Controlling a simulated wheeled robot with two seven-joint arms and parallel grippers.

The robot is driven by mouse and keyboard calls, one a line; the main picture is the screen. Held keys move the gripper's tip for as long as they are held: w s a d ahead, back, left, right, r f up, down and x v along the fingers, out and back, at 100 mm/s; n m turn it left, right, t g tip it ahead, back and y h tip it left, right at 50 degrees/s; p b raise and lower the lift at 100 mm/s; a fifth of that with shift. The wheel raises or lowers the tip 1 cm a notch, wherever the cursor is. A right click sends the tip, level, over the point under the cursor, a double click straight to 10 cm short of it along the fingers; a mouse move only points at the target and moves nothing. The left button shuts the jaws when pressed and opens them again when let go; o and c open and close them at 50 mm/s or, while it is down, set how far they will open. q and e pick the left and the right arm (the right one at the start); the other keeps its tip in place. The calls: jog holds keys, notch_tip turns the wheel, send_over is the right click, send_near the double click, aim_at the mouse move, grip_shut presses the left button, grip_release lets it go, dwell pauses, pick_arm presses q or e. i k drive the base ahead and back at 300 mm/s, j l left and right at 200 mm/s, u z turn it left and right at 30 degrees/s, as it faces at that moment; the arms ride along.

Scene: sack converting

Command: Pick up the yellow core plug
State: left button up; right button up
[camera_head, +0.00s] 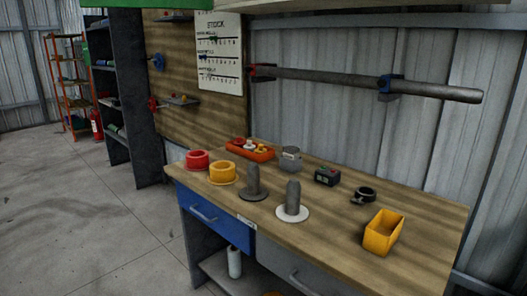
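A wooden-topped workbench (330,225) stands against the wall. A shallow orange tray (236,153) at its back left holds small red, white and yellow pieces. The small yellow piece (262,148) sits toward the tray's right end; it is too small to make out its shape well. A larger yellow ring-shaped roll (222,174) lies near the bench's left front edge. I cannot tell for certain which yellow thing is the core plug. Neither of my grippers is in view.
A red roll (197,160) lies beside the yellow one. Two grey upright posts on round bases, one dark (253,182) and one white (293,198), stand near the front edge.

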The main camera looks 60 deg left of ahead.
aim_at(260, 150)
jog(key=i+j, duration=0.15)
jog(key=i, duration=0.25)
jog(key=u, duration=1.95)
